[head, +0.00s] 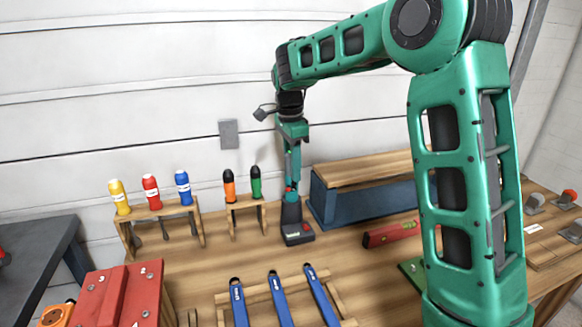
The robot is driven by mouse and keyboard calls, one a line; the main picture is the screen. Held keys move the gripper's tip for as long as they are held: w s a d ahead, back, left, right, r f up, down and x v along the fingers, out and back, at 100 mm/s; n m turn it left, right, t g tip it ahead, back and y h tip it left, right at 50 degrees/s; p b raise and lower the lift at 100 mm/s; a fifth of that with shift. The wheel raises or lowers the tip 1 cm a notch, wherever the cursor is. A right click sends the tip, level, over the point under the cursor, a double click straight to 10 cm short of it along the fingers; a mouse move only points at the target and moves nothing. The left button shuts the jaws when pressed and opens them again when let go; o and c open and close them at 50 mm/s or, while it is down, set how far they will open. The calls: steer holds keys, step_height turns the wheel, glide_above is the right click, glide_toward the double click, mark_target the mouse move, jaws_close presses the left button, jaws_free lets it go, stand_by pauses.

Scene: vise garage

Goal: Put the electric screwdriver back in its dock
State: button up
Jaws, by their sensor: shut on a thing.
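My gripper (291,180) hangs fingers-down over the back middle of the wooden bench. It is shut on the electric screwdriver (291,212), a slim, dark grey upright tool with a bit of red near the fingertips. The fingers hide part of its upper body. Directly below is a dark base with a red mark (298,238), which looks like the dock, standing on the bench. The tool's lower end meets this base in the picture. I cannot tell whether it is seated in it or just above it.
Left of it, wooden racks hold orange and green-handled tools (243,185) and yellow, red and blue-handled tools (151,192). A blue box with a wooden top (350,196) stands close on the right, near a red level (390,234). Blue wrenches (280,300) lie in front.

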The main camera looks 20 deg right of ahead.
steer(key=shift+f, duration=0.1)
steer(key=shift+f, duration=1.35)
stand_by(0.7)
steer(key=o, duration=1.2)
steer(key=shift+o, duration=0.9)
steer(key=shift+o, duration=1)
steer(key=shift+r, duration=0.1)
